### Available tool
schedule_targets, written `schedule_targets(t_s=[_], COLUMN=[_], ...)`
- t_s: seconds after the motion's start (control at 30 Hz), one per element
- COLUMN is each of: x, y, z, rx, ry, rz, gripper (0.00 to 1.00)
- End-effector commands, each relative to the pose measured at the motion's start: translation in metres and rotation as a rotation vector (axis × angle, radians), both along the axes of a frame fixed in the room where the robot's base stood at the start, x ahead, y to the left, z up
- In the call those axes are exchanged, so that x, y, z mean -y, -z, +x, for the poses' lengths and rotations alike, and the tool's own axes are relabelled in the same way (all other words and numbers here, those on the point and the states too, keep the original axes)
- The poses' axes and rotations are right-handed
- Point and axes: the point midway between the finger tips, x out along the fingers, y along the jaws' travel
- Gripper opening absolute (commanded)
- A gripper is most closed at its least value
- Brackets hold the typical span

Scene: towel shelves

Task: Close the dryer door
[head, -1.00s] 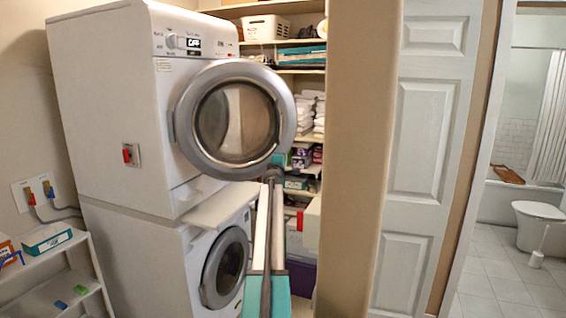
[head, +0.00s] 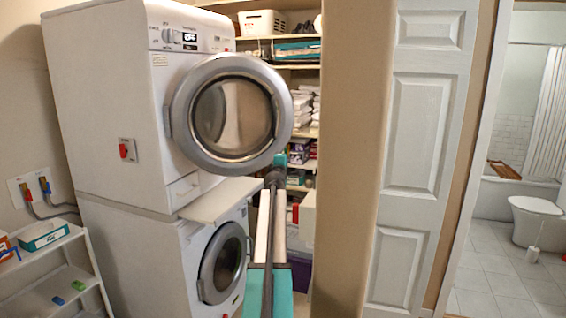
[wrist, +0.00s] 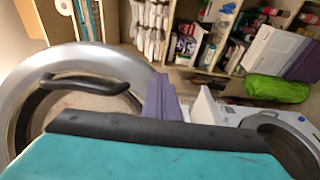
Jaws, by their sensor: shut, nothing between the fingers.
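The dryer (head: 100,110) is the white upper machine of a stack. Its round door (head: 181,125), with a grey rim and glass middle, stands open, swung out from the front. My gripper (head: 278,166) is beside the door's lower right rim in the head view; I cannot tell whether they touch. In the wrist view the door's rim (wrist: 28,108) and dark handle (wrist: 85,81) are at the left. My gripper (wrist: 162,96) shows just right of the door there, shut and empty. The dryer's opening is mostly hidden behind the door.
A white washer (head: 140,255) with a round door stands below, and a ledge (head: 222,198) juts out between the machines. Loaded shelves (head: 305,130) stand behind my arm. A beige wall edge (head: 348,150) is close on the right. A small white rack (head: 75,285) is at lower left.

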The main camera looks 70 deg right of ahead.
Motion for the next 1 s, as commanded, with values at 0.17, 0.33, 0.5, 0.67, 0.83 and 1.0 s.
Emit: schedule_targets(t_s=[0.17,0.33,0.5,0.67,0.83,1.0], x=[-0.017,-0.029,-0.036,-0.039,-0.039,-0.039], y=[0.001,0.0,-0.001,-0.001,-0.001,0.0], z=[-0.011,-0.02,-0.026,-0.027,-0.027,-0.026], rx=[0.0,0.001,0.0,0.001,0.001,0.001], ry=[0.0,0.0,0.0,-0.001,-0.001,-0.002], rz=[0.0,0.0,0.0,0.0,0.0,0.001], gripper=[0.0,0.0,0.0,0.0,0.0,0.0])
